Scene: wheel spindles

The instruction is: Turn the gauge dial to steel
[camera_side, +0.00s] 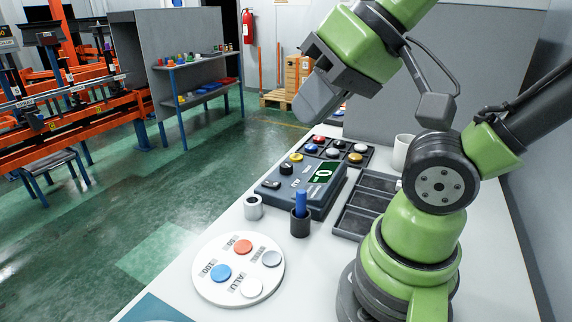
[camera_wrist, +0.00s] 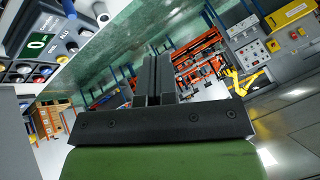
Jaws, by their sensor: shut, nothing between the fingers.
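The gauge (camera_side: 318,203) is a blue-grey box on the white table, with a green display (camera_side: 324,172) reading 0. Black knobs show on its top, one at the back left (camera_side: 286,168) and one near the front left edge (camera_side: 270,184); small labels lie beside them. The dial's setting is too small to read. In the wrist view the gauge display (camera_wrist: 38,42) is at the upper left, with an ALU label near it. My gripper (camera_side: 318,100) is raised above and behind the gauge, apart from it. In the wrist view its fingers (camera_wrist: 157,78) are together and empty.
A round white plate (camera_side: 208,258) with coloured discs lies in front. A tray of coloured knobs (camera_side: 336,150) is behind.

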